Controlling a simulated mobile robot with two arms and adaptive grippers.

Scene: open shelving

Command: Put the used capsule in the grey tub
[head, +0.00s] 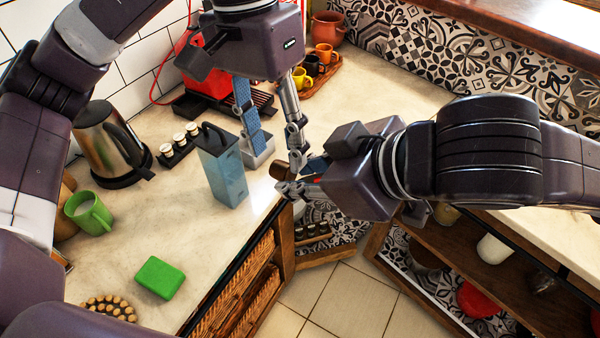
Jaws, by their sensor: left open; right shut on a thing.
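My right gripper (300,176) reaches in from the right at the counter's inner corner, with its fingers pointing left. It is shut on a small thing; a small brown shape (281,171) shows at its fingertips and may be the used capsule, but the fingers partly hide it. My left gripper (276,150) is higher in the picture, open, pointing down over the counter. A grey, box-like shape (259,154) shows at its left finger; I cannot tell whether this is the grey tub or part of the finger.
A blue-grey canister (226,172) stands left of both grippers. A kettle (108,142), green mug (88,213), rack of small jars (179,143) and green sponge (160,277) are on the left counter. A red coffee machine (205,72) and cups (325,53) are behind.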

